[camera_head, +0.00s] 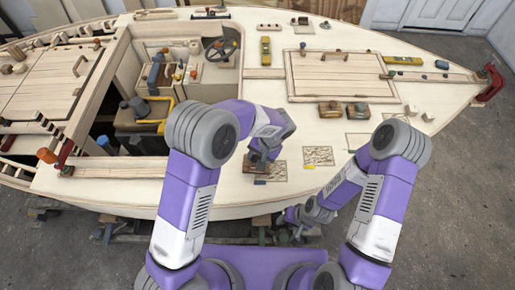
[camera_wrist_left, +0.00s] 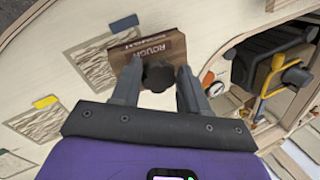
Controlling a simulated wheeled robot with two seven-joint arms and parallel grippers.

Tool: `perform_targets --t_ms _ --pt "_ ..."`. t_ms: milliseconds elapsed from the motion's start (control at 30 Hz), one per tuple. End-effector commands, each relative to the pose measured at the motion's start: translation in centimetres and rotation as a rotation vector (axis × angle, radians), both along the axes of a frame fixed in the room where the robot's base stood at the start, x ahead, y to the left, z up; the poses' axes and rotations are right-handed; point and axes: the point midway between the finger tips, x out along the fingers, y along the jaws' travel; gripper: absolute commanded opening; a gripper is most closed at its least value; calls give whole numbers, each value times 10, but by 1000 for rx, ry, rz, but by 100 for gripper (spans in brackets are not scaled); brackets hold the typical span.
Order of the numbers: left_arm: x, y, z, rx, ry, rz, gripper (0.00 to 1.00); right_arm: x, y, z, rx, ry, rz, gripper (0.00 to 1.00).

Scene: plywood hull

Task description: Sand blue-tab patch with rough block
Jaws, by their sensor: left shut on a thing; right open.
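My left gripper (camera_head: 262,157) is shut on the dark knob of the brown rough block (camera_head: 257,167). In the left wrist view the block (camera_wrist_left: 165,50) shows the word ROUGH, with its knob (camera_wrist_left: 157,76) between the fingers. The blue-tab patch (camera_wrist_left: 95,62) lies beside and partly under the block, its blue tab (camera_wrist_left: 124,24) at the far edge. This grainy patch (camera_head: 278,172) also shows in the head view. I cannot tell whether the block touches it. My right gripper (camera_head: 306,216) is low by the hull's near edge, its fingers small and partly hidden.
A yellow-tab patch (camera_head: 318,156) lies right of the blue-tab one, and another patch (camera_head: 358,140) beyond it. Two other blocks (camera_head: 330,110) (camera_head: 358,110) sit on the deck behind. The open cockpit (camera_head: 150,110) is to the left. Bare deck lies between the patches.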

Motion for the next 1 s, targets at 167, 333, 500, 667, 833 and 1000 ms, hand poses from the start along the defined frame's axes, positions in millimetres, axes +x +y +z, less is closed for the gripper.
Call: perform_targets --t_ms 167,333,500,667,833,1000 --pt "0 0 20 0 -2 3 0 0 0 13 0 0 0 43" --pt "0 1 35 -1 -2 4 0 0 0 23 0 0 0 43" --pt "0 2 42 0 -1 5 0 0 0 27 0 0 0 43" --pt "0 2 41 0 -1 5 0 0 0 26 0 0 0 43" --pt "0 2 41 0 -1 5 0 0 0 26 0 0 0 43" --pt "0 2 41 -1 -1 5 0 0 0 26 0 0 0 43"
